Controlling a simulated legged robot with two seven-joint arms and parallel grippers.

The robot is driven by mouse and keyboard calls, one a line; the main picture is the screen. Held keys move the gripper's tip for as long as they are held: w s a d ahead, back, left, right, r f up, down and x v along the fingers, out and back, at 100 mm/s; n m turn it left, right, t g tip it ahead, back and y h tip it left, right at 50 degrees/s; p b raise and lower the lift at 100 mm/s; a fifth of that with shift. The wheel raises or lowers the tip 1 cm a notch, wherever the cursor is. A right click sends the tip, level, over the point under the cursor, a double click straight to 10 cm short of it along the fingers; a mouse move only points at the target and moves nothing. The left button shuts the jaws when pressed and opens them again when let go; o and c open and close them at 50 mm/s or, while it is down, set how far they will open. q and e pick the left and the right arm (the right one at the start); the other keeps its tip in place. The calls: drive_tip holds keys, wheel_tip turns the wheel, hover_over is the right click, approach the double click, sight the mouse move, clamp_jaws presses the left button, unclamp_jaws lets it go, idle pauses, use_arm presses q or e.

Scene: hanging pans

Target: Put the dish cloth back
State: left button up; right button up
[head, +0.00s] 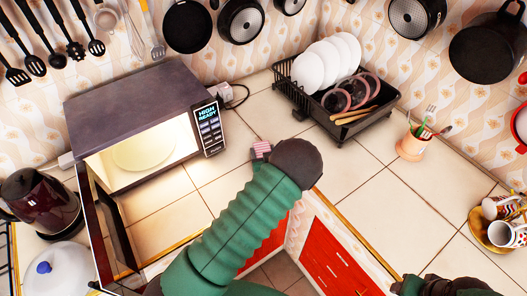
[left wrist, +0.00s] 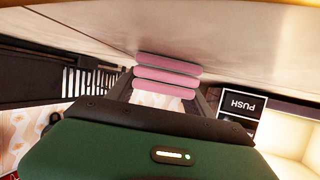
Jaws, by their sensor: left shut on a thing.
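My left gripper (head: 262,150) reaches over the tiled counter between the microwave and the dish rack. It is shut on a small pink, striped bundle, which looks like the folded dish cloth (head: 261,147). In the left wrist view the cloth (left wrist: 168,78) shows as stacked pink rolls between the dark fingers of my left gripper (left wrist: 166,92). The head view does not show clearly whether the cloth touches the counter. A dark part of my right arm (head: 445,286) shows at the bottom right edge; its fingers cannot be made out.
The lit microwave (head: 145,100) stands open at left, its door swung towards the front. A black dish rack (head: 372,118) holds white plates (head: 325,60). A utensil cup (head: 412,146), a mug tray (head: 482,238) and a kettle (head: 42,200) stand around. Pans hang above. Mid-right counter is clear.

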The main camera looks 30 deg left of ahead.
use_arm(q)
drive_tip(key=o, duration=1.2)
